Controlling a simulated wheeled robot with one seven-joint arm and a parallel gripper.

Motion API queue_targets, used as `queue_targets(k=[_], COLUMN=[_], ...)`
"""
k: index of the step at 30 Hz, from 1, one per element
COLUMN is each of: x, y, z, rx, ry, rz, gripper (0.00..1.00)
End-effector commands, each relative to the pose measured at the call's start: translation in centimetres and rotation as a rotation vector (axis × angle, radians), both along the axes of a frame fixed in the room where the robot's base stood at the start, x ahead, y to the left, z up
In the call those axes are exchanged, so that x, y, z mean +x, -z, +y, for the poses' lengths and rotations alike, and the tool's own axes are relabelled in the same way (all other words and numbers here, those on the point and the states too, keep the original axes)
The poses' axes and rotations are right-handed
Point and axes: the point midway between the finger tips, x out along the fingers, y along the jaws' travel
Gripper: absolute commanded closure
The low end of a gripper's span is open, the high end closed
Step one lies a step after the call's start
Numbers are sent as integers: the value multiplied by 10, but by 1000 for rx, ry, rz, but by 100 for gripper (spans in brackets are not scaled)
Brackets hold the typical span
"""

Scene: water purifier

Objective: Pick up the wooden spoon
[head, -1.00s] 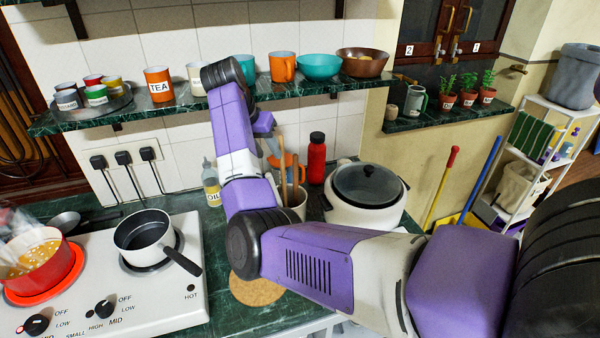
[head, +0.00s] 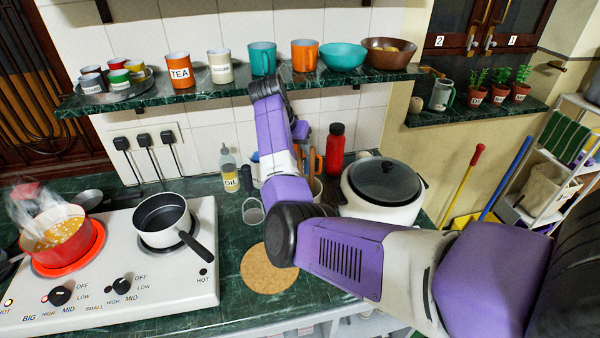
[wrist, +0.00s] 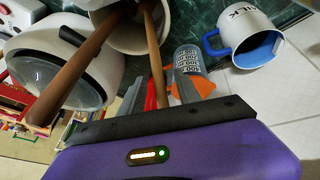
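The wrist view shows the holder (wrist: 128,32) with two wooden utensils: a thick handle (wrist: 75,68) at the left and a thinner one (wrist: 154,60). I cannot tell which is the wooden spoon, as their lower ends are hidden inside the holder. My gripper (wrist: 158,92) looks open, its grey fingers spread. The thinner handle reaches toward the gap between them; contact is unclear. In the head view, my arm hides most of the gripper.
A rice cooker (head: 382,190) stands right of the holder, a red bottle (head: 335,150) behind. An oil bottle (head: 229,170) and a clear glass (head: 253,211) stand to the left. A shelf (head: 210,92) hangs above.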

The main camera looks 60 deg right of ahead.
Motion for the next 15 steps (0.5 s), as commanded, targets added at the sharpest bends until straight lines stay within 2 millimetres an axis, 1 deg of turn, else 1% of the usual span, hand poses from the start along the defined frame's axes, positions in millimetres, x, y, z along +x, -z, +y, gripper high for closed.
queue_targets(k=[5, 6, 8, 9, 11, 12, 15], x=[0, 0, 0, 0, 0, 0, 0], y=[0, 0, 0, 0, 0, 0, 0], z=[0, 0, 0, 0, 0, 0, 0], rx=[0, 0, 0, 0, 0, 0, 0], ry=[1, 1, 1, 1, 1, 1, 1], rz=[-1, -1, -1, -1, -1, -1, -1], gripper=[60, 64, 76, 84, 96, 100, 100])
